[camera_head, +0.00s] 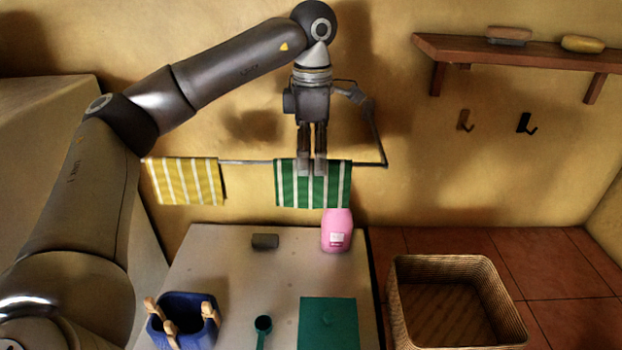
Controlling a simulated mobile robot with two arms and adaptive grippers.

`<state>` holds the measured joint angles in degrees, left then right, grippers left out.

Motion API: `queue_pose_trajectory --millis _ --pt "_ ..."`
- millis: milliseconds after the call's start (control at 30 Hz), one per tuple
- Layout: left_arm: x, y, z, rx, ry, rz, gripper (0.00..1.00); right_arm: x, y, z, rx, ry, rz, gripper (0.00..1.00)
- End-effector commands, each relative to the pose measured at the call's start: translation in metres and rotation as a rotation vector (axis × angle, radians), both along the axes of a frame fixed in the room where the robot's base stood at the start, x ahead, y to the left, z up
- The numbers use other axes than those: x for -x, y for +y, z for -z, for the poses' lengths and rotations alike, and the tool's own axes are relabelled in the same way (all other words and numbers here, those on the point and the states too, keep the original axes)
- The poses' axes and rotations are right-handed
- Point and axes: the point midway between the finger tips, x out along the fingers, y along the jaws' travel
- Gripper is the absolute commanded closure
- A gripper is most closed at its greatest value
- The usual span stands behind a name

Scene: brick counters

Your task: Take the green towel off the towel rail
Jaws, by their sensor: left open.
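The green towel (331,190) with white stripes hangs over the towel rail (250,162) on the back wall. My left gripper (312,172) points down in front of the green towel, its fingertips overlapping the towel's upper part. The fingers are slightly apart, with green showing between them. I cannot tell whether they touch the cloth. The gripper hides a strip of the towel and part of the rail. My right gripper does not show.
A yellow striped towel (185,182) hangs on the rail's left part. Below are a pink bottle (336,231), a dark cylinder (265,241), a blue holder (183,325), a green scoop (262,325) and a teal board (327,322). A wicker basket (506,322) stands right. A shelf (515,52) and hooks are upper right.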

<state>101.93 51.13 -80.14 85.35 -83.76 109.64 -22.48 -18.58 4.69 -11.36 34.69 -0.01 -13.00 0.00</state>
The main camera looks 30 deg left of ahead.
Motion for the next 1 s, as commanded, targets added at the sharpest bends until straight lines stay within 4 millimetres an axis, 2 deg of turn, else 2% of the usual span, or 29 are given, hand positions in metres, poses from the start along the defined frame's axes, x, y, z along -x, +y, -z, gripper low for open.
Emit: queue_pose_trajectory --millis 67,133,300,400,567,700,833,1000 --pt "0.0 0.0 0.004 -0.002 0.002 0.001 0.53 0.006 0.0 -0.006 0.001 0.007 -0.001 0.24" --pt "0.0 0.0 0.011 -0.002 0.004 0.001 0.53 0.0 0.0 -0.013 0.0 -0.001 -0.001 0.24" --pt "-0.001 -0.002 0.035 -0.001 0.004 0.001 0.53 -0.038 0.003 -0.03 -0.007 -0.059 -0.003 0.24" --pt "-0.001 -0.002 0.046 0.0 0.002 0.0 0.53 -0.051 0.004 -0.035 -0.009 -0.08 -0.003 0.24" --pt "-0.002 -0.002 0.053 0.0 0.0 0.0 0.53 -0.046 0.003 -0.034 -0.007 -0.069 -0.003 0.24" --pt "-0.002 -0.002 0.053 0.0 0.0 0.0 0.54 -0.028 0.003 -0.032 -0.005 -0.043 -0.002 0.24" --pt "-0.002 -0.002 0.053 0.001 -0.001 0.001 0.71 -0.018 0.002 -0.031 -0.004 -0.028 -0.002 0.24" --pt "-0.002 -0.002 0.053 0.001 -0.001 0.001 0.93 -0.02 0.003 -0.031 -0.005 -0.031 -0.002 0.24"
